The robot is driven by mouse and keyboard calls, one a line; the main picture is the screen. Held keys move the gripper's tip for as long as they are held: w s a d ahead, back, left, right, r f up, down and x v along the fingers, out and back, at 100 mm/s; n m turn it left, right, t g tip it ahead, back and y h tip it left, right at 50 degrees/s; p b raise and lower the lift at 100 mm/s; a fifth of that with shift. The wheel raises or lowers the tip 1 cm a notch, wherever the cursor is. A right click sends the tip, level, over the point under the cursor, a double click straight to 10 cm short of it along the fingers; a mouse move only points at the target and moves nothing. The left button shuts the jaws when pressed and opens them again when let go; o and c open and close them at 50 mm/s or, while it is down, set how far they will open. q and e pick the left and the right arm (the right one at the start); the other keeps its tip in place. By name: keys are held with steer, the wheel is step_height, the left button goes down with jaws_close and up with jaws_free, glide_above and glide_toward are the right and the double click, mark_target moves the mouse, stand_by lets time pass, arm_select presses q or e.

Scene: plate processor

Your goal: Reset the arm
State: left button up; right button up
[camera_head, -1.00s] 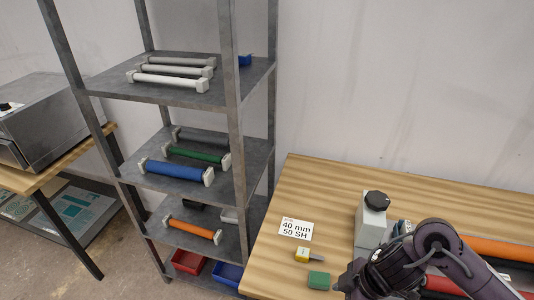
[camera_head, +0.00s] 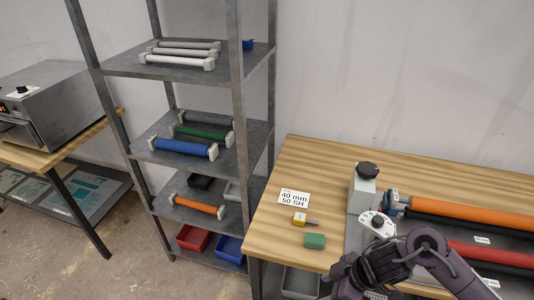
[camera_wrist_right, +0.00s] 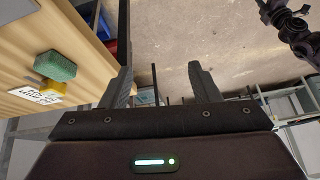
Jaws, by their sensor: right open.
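My right arm comes in at the lower right of the head view, in front of the wooden table (camera_head: 280,190); its fingers are not clear there. In the right wrist view my right gripper (camera_wrist_right: 160,88) is open, with its two fingers apart and nothing between them. It is off the table's edge, with the floor beyond it. My left gripper does not show.
On the table are a green block (camera_head: 315,241), a yellow item (camera_head: 300,219), a label card (camera_head: 294,197), and a machine (camera_head: 362,190) with orange (camera_head: 460,216) and red rollers. A metal shelf (camera_head: 240,100) holding rollers stands left. An oven (camera_head: 60,105) is further left.

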steer(key=d+f+m+t+b, duration=0.3)
steer(key=f+m, duration=0.5)
steer(key=f, duration=1.9)
steer(key=s+d+f+m+g+h+b, duration=0.1)
steer(key=s+d+f+h, duration=0.1)
steer(key=s+f, duration=0.7)
steer(key=s+d+f+m+g+h+b, duration=0.1)
steer(key=s+d+f+h, duration=0.1)
steer(key=s+f, duration=0.8)
steer(key=s+d, duration=0.1)
steer(key=s, duration=0.2)
steer(key=shift+s+m+h, duration=0.25)
steer(key=shift+m+h, duration=0.05)
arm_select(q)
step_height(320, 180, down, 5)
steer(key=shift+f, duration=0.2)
arm_select(e)
steer(key=shift+g+h, duration=0.6)
steer(key=shift+g, duration=0.2)
steer(key=s, duration=0.2)
steer(key=s+f, duration=0.1)
steer(key=s, duration=0.2)
steer(key=s+f, duration=0.1)
steer(key=s, duration=0.2)
steer(key=shift+s+d+f, duration=0.1)
steer(key=shift+s+d, duration=0.1)
steer(key=shift+d, duration=0.1)
steer(key=shift+c, duration=0.2)
